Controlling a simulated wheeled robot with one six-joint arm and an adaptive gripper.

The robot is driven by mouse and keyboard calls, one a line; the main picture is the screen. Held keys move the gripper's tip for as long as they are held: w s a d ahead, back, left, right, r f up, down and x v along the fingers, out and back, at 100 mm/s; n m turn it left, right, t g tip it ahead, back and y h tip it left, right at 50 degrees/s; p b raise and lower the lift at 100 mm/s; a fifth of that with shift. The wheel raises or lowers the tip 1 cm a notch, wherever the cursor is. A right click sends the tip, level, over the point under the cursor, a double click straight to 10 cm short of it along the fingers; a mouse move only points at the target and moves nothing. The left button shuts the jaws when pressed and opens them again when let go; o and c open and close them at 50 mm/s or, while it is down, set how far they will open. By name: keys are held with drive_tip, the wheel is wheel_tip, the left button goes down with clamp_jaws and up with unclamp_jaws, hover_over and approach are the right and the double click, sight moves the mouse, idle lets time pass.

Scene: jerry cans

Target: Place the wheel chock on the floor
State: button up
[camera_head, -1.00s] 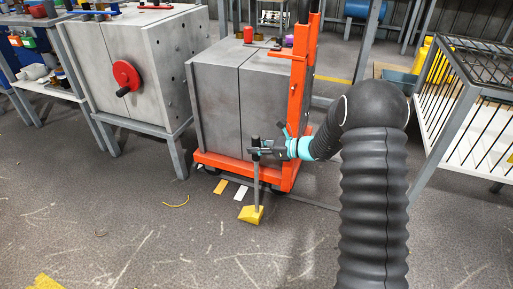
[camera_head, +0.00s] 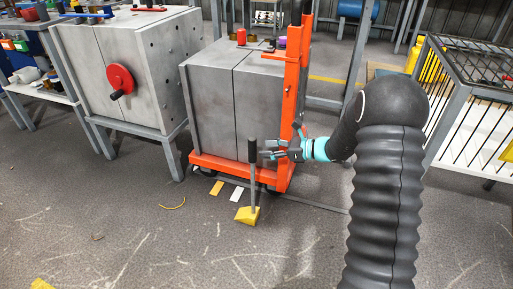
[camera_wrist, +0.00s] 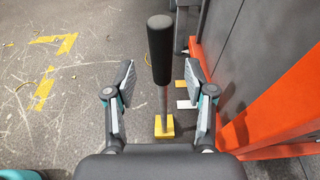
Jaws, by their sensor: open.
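The wheel chock (camera_head: 247,215) is a yellow wedge on the floor with an upright grey rod and a black grip (camera_head: 252,151) on top. It stands in front of the orange cart. My gripper (camera_head: 268,155) is open just right of the black grip in the head view. In the wrist view, the black grip (camera_wrist: 161,48) stands between and beyond the two spread fingers of my gripper (camera_wrist: 163,85), apart from both. The yellow wedge (camera_wrist: 164,126) shows below on the floor. The gripper holds nothing.
An orange cart (camera_head: 230,171) carrying a grey cabinet (camera_head: 212,108) stands right behind the chock. A grey cabinet with a red wheel (camera_head: 119,78) is at left, a wire cage (camera_head: 464,110) at right. Yellow and white pieces (camera_head: 217,188) lie on the floor. The front floor is mostly clear.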

drive_tip(key=v, duration=0.6)
drive_tip(key=s+a+r+n+g+h, duration=0.25)
drive_tip(key=s+r+n, duration=0.3)
drive_tip(key=s, duration=0.35)
drive_tip(key=s+a+r+n+g+h, duration=0.1)
drive_tip(key=s+r+n+g+h, duration=0.1)
drive_tip(key=s+r+n+h, duration=0.5)
drive_tip(key=s+d+r+n+t+h, duration=0.1)
drive_tip(key=s+d+n, duration=0.3)
drive_tip(key=s, duration=0.5)
drive_tip(key=s+d+r+n+t+h, duration=0.1)
drive_tip(key=s+d+n+t+h, duration=0.2)
drive_tip(key=s, duration=0.7)
drive_tip(key=shift+d+n+t, duration=0.45)
drive_tip(key=shift+d+n, duration=0.8)
drive_tip(key=shift+h, duration=0.25)
